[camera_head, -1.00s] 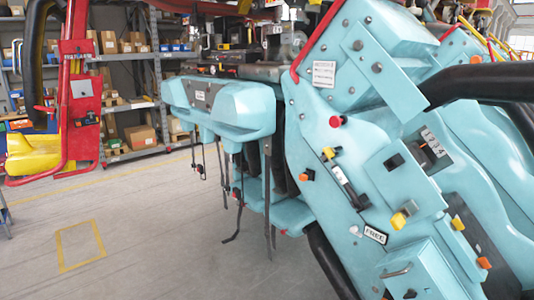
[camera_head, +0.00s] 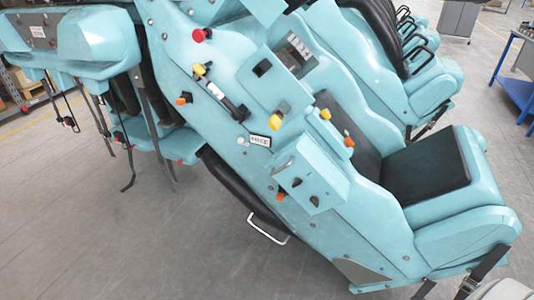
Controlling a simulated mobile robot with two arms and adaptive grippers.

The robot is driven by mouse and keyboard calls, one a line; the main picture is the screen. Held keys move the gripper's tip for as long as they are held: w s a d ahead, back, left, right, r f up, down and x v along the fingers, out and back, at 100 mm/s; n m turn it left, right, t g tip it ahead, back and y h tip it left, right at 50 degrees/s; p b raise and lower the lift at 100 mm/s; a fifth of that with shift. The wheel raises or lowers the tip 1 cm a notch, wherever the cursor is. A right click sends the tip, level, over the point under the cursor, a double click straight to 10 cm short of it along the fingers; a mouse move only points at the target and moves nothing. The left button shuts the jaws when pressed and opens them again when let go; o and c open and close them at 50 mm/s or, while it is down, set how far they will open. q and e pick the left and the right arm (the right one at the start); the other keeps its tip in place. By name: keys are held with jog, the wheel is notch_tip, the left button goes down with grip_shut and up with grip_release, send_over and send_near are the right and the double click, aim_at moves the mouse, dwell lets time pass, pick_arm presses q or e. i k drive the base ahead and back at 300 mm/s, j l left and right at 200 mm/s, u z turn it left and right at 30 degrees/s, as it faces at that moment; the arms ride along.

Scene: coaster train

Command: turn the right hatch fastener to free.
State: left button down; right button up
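A light blue coaster train side fills the middle of the head view. A box-shaped panel (camera_head: 322,178) juts from it, with a small handle (camera_head: 283,166) on its upper left. Two small dark fittings sit on its front face, a left one (camera_head: 297,182) and a right one (camera_head: 314,201); they look like the hatch fasteners, but their turn positions are too small to tell. A small white label (camera_head: 260,140), blurred now, lies above left of the panel. Neither of my grippers is in view.
Yellow knobs (camera_head: 277,119), orange buttons (camera_head: 280,196) and a red button (camera_head: 201,35) stick out nearby. A black tube (camera_head: 240,187) and a white loop handle (camera_head: 267,229) lie below. Seats (camera_head: 427,167) are at the right. The floor (camera_head: 120,250) at lower left is clear.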

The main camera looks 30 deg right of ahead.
aim_at(315, 200)
jog(key=z, duration=1.2)
